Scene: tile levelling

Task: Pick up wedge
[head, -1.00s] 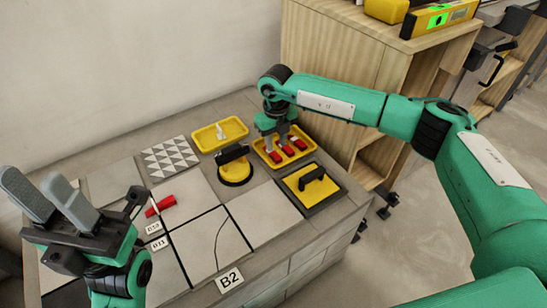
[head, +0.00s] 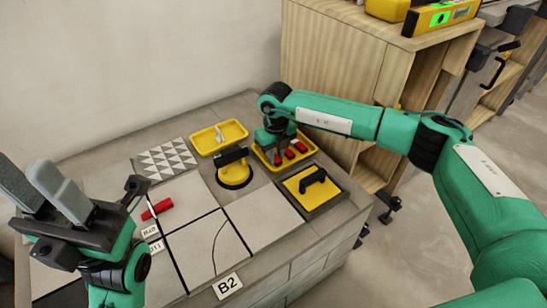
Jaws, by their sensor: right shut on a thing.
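Several red wedges lie in a yellow tray (head: 267,147) at the back right of the worktop. Two of them (head: 289,154) (head: 301,147) show clearly. My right gripper (head: 277,154) points down into the tray and is shut on the wedge at the tray's left side (head: 278,160). That wedge is partly hidden by the fingers, and I cannot tell whether it is clear of the tray floor. My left gripper (head: 45,190) is open and empty at the left edge, pointing up. Another red wedge (head: 157,209) lies on the tiles to the left.
A yellow tray with a small white item (head: 220,137) stands behind a yellow-black suction tool (head: 235,173). A yellow float with a black handle (head: 312,186) lies in front of the wedge tray.

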